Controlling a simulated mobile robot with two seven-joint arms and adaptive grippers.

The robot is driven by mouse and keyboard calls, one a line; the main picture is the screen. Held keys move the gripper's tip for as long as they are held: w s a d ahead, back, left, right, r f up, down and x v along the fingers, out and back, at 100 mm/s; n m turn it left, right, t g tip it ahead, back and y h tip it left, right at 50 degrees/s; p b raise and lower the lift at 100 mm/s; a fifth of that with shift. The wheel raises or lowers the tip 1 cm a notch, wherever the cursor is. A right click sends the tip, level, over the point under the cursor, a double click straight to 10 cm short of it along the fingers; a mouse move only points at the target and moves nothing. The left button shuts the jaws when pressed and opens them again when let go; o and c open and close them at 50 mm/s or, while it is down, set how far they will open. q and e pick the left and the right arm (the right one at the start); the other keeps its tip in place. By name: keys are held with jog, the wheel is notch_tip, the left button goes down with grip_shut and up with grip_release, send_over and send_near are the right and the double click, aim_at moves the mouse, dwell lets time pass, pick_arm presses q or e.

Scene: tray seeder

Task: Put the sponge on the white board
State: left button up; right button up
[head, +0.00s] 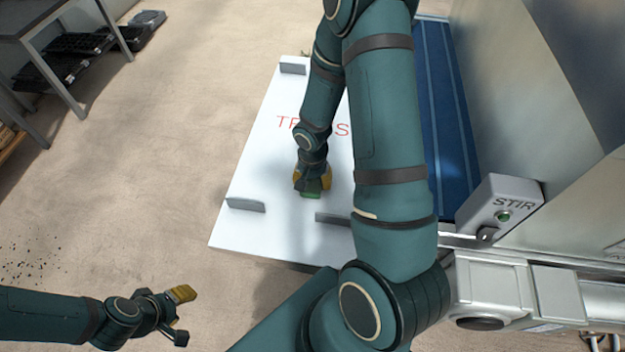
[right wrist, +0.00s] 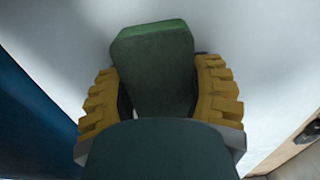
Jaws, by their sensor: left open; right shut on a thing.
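The white board (head: 262,178) lies in the middle of the head view, with red lettering partly hidden by my right arm. My right gripper (head: 312,187) is over the board, pointing down, shut on the green sponge (head: 311,195). In the right wrist view the sponge (right wrist: 153,70) sits between the two yellow fingers of my right gripper (right wrist: 160,95), with the white surface behind it. I cannot tell whether the sponge touches the board. My left gripper (head: 181,316) is open and empty over the floor at the lower left.
Grey brackets (head: 246,205) stand up from the board. A blue belt (head: 437,120) runs along its right side, beside a machine with a grey STIR button box (head: 500,203). A table (head: 40,22) with black trays stands at the upper left. The floor at left is mostly clear.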

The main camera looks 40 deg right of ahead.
jog(key=o, duration=1.3)
jog(key=shift+c, duration=0.2)
jog(key=shift+r, duration=0.15)
notch_tip(320, 180, up, 12)
jog(key=p, duration=0.2)
jog(key=shift+s, duration=0.1)
